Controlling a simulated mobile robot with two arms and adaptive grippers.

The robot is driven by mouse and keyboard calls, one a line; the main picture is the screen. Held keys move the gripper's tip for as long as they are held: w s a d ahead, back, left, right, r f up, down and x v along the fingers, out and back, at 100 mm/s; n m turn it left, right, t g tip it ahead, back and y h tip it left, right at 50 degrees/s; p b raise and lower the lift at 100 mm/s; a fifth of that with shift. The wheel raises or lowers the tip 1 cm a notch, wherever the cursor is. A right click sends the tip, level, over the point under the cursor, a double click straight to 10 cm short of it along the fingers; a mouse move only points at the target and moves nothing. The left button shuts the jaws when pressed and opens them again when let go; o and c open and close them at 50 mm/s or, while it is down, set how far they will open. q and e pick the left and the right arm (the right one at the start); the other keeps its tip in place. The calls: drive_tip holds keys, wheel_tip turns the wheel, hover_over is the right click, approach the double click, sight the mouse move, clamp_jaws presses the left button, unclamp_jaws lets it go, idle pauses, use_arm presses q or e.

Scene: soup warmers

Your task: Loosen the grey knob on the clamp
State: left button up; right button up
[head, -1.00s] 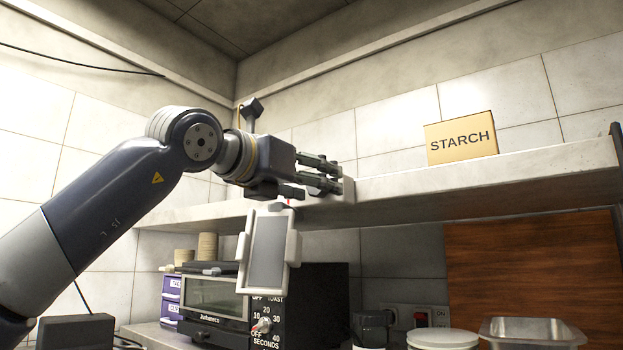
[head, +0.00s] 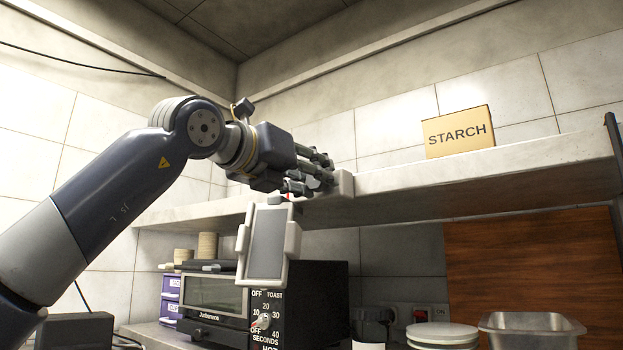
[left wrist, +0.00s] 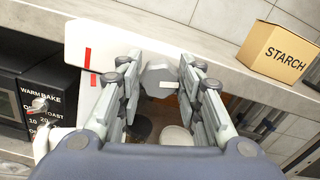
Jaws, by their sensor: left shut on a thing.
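The white clamp (head: 344,186) sits on the front edge of the shelf, and in the left wrist view it is a pale plate with red marks (left wrist: 86,72). Its grey knob (left wrist: 160,76) shows between the fingers of my left gripper (left wrist: 161,82). In the head view my left gripper (head: 322,178) is at the clamp, shut on the knob, and its fingers hide the knob there. A white holder with a grey panel (head: 267,243) hangs below the gripper, tilted slightly. My right gripper is not in view.
A box marked STARCH (head: 458,132) stands on the shelf (head: 480,176), right of the clamp. Below are a black toaster oven (head: 300,300), a stack of white plates (head: 443,334) and a metal pan (head: 530,328). The shelf between clamp and box is clear.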

use_arm(q)
drive_tip(key=o, duration=1.1)
drive_tip(key=shift+r, duration=0.1)
drive_tip(key=shift+c, duration=0.2)
drive_tip(key=shift+s+a, duration=0.1)
drive_tip(key=v, duration=1.2)
